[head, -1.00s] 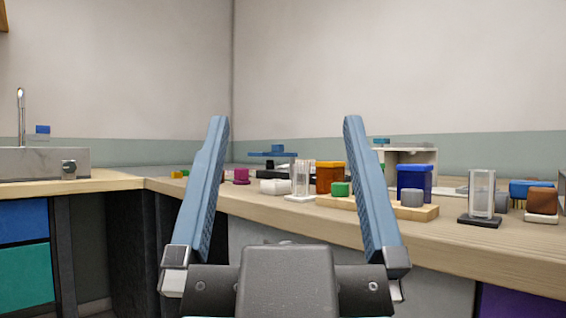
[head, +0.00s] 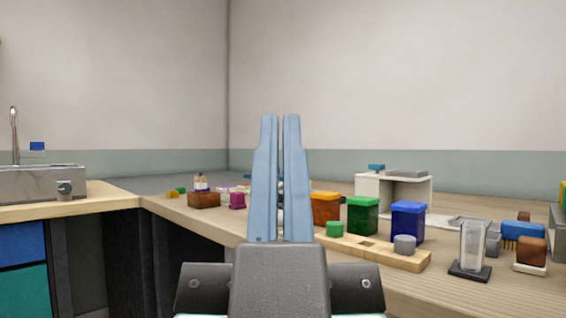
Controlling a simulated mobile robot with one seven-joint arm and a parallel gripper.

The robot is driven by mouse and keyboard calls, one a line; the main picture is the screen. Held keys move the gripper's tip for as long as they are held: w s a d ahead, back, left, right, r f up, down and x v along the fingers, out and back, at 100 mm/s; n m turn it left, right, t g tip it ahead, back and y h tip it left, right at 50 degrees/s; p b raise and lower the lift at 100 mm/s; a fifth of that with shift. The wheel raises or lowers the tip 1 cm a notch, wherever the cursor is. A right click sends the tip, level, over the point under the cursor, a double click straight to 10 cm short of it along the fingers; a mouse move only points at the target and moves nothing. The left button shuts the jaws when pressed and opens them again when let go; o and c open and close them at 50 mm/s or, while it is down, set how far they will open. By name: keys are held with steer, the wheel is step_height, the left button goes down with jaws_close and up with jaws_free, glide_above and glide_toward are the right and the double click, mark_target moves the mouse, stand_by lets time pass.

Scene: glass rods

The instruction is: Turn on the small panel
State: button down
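My gripper (head: 280,118) is in the middle of the head view, its two blue fingers pointing up and close together with only a thin gap. I see nothing held between them. I cannot tell for certain which thing is the small panel. A white open-fronted unit (head: 398,194) with a grey plate on top stands at the back of the right counter. My fingers hide part of the counter behind them.
On the right counter (head: 470,292), orange (head: 326,208), green (head: 362,215) and blue (head: 408,222) boxes stand by a wooden strip (head: 385,255). A clear glass holder (head: 472,245) stands near the front edge. A brown box (head: 204,200) and small blocks sit left of my fingers.

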step_height(320, 180, up, 51)
steer(key=p, duration=4.8)
steer(key=shift+f, duration=0.15)
steer(key=shift+f, duration=0.1)
